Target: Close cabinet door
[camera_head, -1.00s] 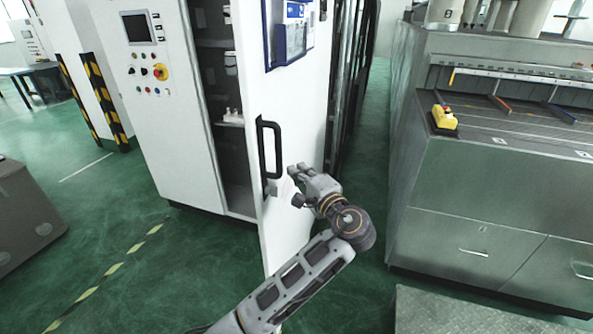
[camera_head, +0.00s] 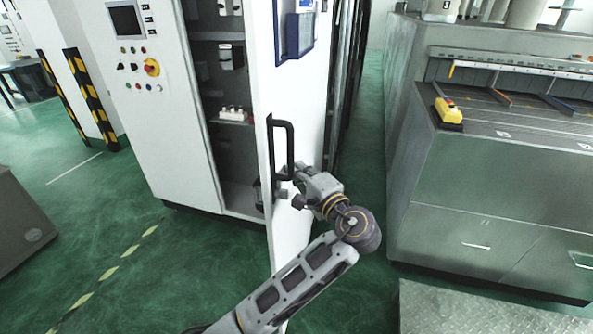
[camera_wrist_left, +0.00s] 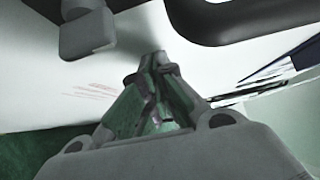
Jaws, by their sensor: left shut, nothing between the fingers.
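The white cabinet door (camera_head: 294,235) stands open, showing the dark inside of the cabinet (camera_head: 147,100). A black bar handle (camera_head: 290,150) is on the door's face. My left gripper (camera_head: 286,193) is just below the handle's lower end, close to the door. In the left wrist view, its fingertips (camera_wrist_left: 155,64) are together with nothing between them, in front of the white door face (camera_wrist_left: 95,95). The dark handle (camera_wrist_left: 245,20) crosses the top right there, apart from the fingertips in the picture. I cannot tell whether the fingers touch the door. My right gripper is out of view.
A grey machine bench (camera_head: 480,215) with a yellow control box (camera_head: 447,112) stands at the right. Shelves (camera_head: 230,120) with small parts show inside the cabinet. A grey box (camera_head: 20,225) is at the left. Green floor (camera_head: 110,230) is clear before the cabinet.

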